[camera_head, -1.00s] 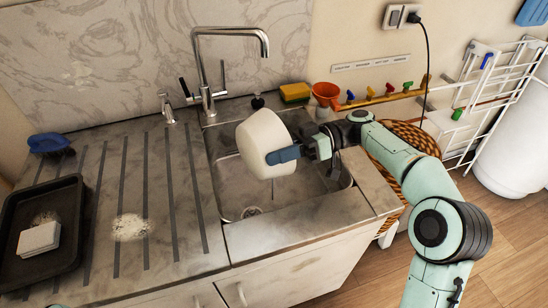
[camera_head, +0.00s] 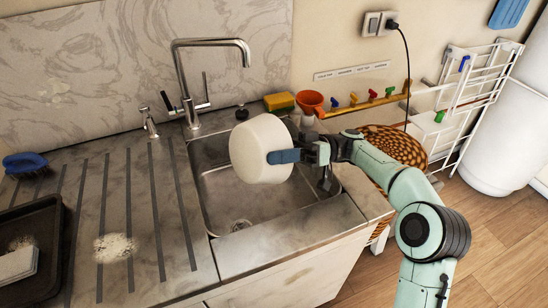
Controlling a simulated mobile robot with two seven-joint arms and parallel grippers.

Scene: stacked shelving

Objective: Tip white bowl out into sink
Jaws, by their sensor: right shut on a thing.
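The white bowl (camera_head: 258,150) is held above the sink (camera_head: 225,200), tilted on its side with its rounded underside toward the camera. Its opening and any contents are hidden. My right gripper (camera_head: 285,156) is shut on the bowl at its right side, with a blue finger lying against the wall. The sink's drain shows below and to the left of the bowl. My left gripper is not in view.
The tap (camera_head: 190,85) stands behind the sink. A yellow sponge (camera_head: 279,102) and an orange funnel (camera_head: 311,102) are at the back right. A dark tray (camera_head: 50,225) lies on the left drainboard beside spilled white powder (camera_head: 115,247).

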